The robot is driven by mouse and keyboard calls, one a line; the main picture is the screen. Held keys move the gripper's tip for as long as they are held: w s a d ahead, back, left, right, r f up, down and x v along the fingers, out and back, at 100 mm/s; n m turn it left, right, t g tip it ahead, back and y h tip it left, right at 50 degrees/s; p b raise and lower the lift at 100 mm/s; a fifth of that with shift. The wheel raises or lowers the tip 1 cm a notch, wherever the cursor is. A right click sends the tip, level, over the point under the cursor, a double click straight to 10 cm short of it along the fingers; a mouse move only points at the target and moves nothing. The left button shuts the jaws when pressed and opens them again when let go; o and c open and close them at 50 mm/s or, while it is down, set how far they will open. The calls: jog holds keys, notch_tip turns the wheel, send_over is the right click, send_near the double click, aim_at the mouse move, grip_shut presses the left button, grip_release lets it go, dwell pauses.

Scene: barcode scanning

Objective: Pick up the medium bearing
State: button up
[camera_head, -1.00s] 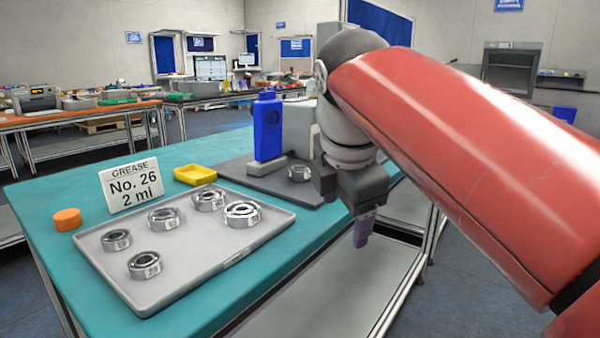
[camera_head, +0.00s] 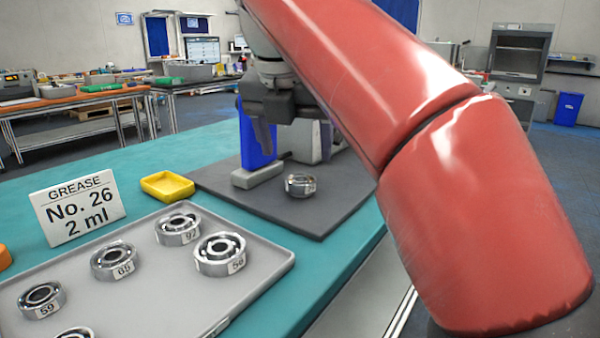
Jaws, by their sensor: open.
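Several metal bearings lie on the grey tray (camera_head: 150,300): one labelled 59 (camera_head: 40,300), one that seems to read 65 (camera_head: 115,261), one that seems to read 92 (camera_head: 178,229) and one that seems to read 56 (camera_head: 220,254). Another bearing (camera_head: 75,333) is cut off by the bottom edge. A separate bearing (camera_head: 300,186) sits on the dark mat. I cannot tell surely which one is the medium bearing.
A blue upright block (camera_head: 256,160) stands on the dark grey mat (camera_head: 310,215). A yellow dish (camera_head: 167,186) and a white sign (camera_head: 75,207) reading "GREASE No. 26 2 ml" stand behind the tray. An orange round object (camera_head: 4,257) is at the left edge. The teal table (camera_head: 130,165) has free room at the back left.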

aim_at(301, 183)
jog(key=shift+x, duration=1.05)
jog(key=x, duration=0.5)
jog(key=shift+w+r, duration=0.1)
jog(key=shift+w, duration=0.25)
jog(key=shift+c, duration=0.3)
jog(key=c, duration=1.1)
jog(key=shift+r, duration=0.1)
